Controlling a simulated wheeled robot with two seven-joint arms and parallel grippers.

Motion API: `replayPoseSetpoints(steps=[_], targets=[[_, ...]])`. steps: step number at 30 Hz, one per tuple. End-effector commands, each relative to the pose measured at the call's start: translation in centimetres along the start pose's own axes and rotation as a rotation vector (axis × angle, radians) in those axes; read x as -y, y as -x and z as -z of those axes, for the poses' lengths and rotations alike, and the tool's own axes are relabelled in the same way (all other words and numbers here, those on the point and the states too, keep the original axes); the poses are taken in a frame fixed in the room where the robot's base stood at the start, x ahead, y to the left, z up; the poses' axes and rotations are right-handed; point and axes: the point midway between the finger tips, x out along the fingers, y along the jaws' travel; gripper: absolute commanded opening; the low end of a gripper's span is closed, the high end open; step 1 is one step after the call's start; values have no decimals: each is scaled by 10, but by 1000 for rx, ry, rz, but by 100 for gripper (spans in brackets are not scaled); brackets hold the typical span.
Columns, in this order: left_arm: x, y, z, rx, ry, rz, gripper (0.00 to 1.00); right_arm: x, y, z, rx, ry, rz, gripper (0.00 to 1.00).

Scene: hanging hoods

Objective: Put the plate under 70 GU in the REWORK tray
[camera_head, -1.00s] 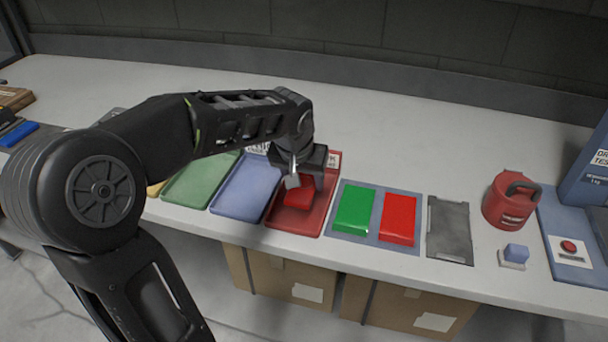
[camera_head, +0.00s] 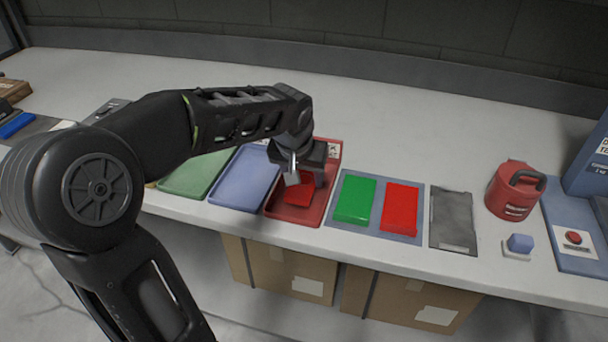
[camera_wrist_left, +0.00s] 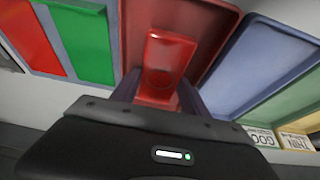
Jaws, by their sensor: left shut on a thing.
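My left gripper (camera_head: 305,180) is low over the red tray (camera_head: 318,209), shut on a red plate (camera_head: 297,193). The plate is inside the tray's outline; I cannot tell whether it touches the tray floor. In the left wrist view the plate (camera_wrist_left: 170,52) shows glossy red between the fingers, with the red tray (camera_wrist_left: 214,22) behind it. The tray has a white label (camera_head: 334,149), too small to read in the head view. My right gripper is not in view.
A blue tray (camera_head: 240,189) and a green tray (camera_head: 196,177) are left of the red tray. A green plate (camera_head: 355,200) and another red plate (camera_head: 400,208) lie on a grey-blue mat (camera_head: 376,234) to the right.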

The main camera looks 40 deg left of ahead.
Motion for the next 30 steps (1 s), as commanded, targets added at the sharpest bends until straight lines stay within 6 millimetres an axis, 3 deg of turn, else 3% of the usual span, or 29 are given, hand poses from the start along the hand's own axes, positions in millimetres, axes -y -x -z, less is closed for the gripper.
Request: replayPoseSetpoints(steps=[24, 25, 30], targets=[[0, -11, -4, -1, 0, 0, 5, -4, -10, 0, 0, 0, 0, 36], [0, -11, -4, -1, 0, 0, 53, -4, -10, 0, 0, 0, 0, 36], [0, -10, -4, -1, 0, 0, 67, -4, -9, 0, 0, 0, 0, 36]])
